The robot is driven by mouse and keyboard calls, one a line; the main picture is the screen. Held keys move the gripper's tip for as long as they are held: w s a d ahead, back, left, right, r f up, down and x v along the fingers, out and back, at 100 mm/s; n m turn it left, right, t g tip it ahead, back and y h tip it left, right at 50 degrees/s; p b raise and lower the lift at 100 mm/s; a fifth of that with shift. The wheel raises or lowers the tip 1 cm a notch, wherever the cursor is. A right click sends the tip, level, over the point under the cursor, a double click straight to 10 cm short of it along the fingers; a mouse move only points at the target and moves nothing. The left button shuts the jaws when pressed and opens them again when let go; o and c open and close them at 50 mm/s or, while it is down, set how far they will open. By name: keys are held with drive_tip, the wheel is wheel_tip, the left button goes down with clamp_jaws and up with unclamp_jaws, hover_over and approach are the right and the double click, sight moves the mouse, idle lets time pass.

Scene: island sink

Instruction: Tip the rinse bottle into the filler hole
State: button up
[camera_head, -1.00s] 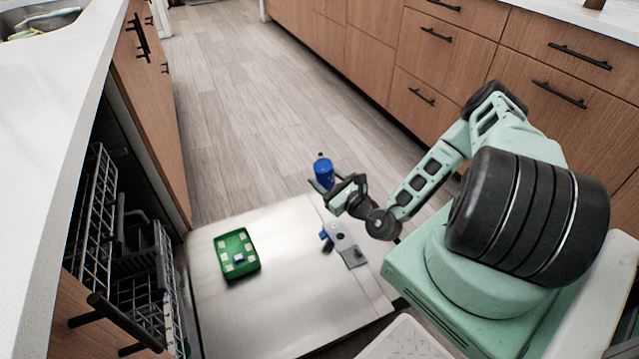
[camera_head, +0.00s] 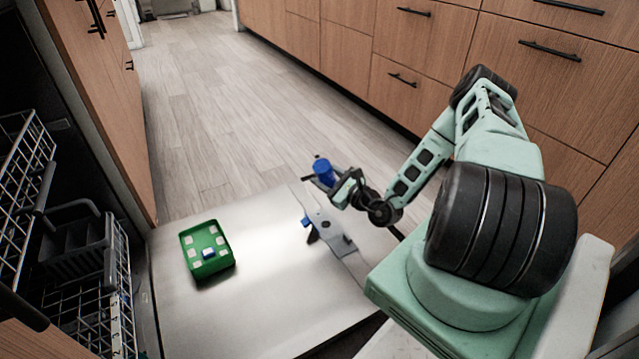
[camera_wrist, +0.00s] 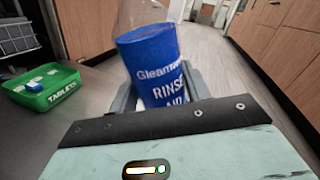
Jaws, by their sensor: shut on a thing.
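The blue rinse bottle (camera_head: 323,172) is held in my gripper (camera_head: 322,183), above the far right part of the open dishwasher door. In the wrist view the bottle (camera_wrist: 155,68) stands between the fingers with its label toward me, leaning a little left; a see-through part shows above the blue. The grey dispenser panel (camera_head: 338,241) lies on the door, below and to the right of the bottle, with a blue piece (camera_head: 307,223) at its left edge. The filler hole is too small to make out clearly. The bottle is apart from the panel.
A green tablets tray (camera_head: 207,266) with white tablets and a blue-and-white one sits on the door (camera_head: 250,315) at left. Dishwasher racks (camera_head: 85,255) stand at far left. Wooden drawers (camera_head: 345,55) line the back right; the floor between is clear.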

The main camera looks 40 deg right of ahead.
drive_tip(key=d+f+n+b, duration=0.1)
drive_tip(key=d+f+b, duration=0.4)
drive_tip(key=f+b, duration=0.3)
drive_tip(key=shift+w+d, duration=0.3)
drive_tip(key=shift+w, duration=0.1)
drive_tip(key=shift+r+p, duration=0.1)
drive_tip(key=shift+p, duration=0.35)
drive_tip(key=d+f+n, duration=0.1)
drive_tip(key=f+n, duration=0.1)
drive_tip(key=d+f+n+b, duration=0.1)
drive_tip(key=d+f+n, duration=0.1)
drive_tip(key=n, duration=0.1)
drive_tip(key=shift+w+d+f, duration=0.1)
drive_tip(key=shift+f, duration=0.1)
drive_tip(key=shift+d+f+n, duration=0.3)
drive_tip(key=shift+f+n, duration=0.15)
drive_tip(key=shift+n, duration=0.35)
drive_tip(key=shift+d+f+n, duration=0.3)
drive_tip(key=shift+f+n, duration=0.15)
drive_tip(key=shift+n, duration=0.35)
drive_tip(key=shift+r+p, duration=0.1)
drive_tip(key=shift+p, duration=0.4)
drive_tip(key=shift+f+b, duration=0.2)
drive_tip(key=shift+b, duration=0.15)
